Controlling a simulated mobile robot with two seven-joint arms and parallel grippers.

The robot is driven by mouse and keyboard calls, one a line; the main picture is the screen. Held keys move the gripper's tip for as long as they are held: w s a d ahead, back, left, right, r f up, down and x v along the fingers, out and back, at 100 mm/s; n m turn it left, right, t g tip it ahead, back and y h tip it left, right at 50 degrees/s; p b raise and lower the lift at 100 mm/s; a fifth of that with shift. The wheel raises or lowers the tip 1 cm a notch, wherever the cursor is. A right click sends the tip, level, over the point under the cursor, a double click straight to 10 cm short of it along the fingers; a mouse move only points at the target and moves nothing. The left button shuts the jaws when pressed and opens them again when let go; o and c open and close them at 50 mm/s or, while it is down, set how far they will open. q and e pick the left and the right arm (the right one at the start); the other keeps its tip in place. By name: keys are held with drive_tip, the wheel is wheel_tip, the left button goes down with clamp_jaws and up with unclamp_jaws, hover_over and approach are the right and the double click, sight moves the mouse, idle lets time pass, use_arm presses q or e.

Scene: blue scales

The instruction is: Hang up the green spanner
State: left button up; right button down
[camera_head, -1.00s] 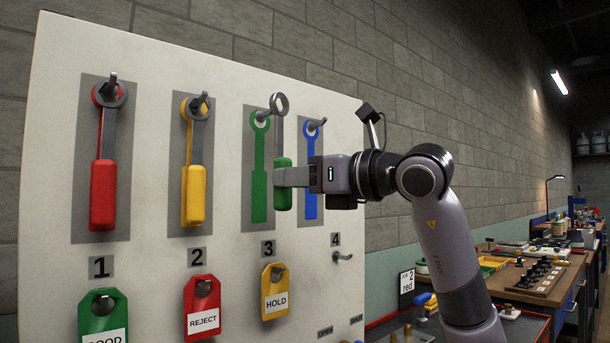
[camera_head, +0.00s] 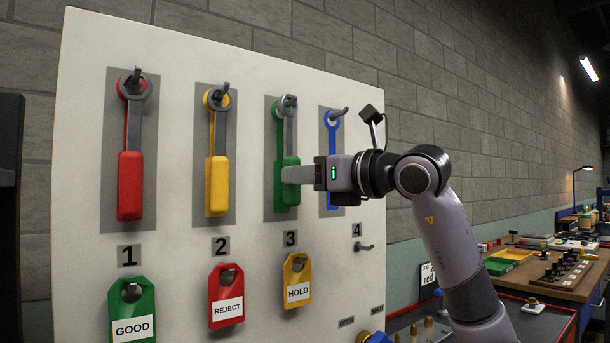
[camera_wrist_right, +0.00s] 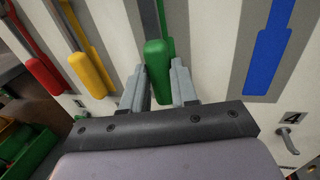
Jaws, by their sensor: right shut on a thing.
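The green spanner (camera_head: 287,182) is upright in front of the green outline on the white board, at the third hook (camera_head: 289,101). Its ring end is level with the hook and appears to be around it; whether it rests on the hook I cannot tell. My right gripper (camera_head: 290,176) is shut on the green handle from the right. In the right wrist view the green handle (camera_wrist_right: 157,70) sits between the two fingers of my right gripper (camera_wrist_right: 159,88). My left gripper is not in view.
A red spanner (camera_head: 130,185) and a yellow spanner (camera_head: 217,185) hang to the left. The blue outline (camera_head: 333,170) has a bare hook (camera_head: 339,112). Tags GOOD (camera_head: 132,310), REJECT (camera_head: 226,297) and HOLD (camera_head: 298,282) hang below. A workbench (camera_head: 560,280) stands at right.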

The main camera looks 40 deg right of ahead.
idle(0.3)
drive_tip(key=c, duration=0.8)
unclamp_jaws()
drive_tip(key=shift+s, duration=0.15)
idle(0.4)
drive_tip(key=shift+s+a+b, duration=0.2)
drive_tip(key=shift+s+b, duration=0.2)
drive_tip(key=shift+s, duration=1.3)
drive_tip(key=shift+s+a+b, duration=0.15)
drive_tip(key=shift+s+b, duration=0.2)
drive_tip(key=shift+s, duration=1.3)
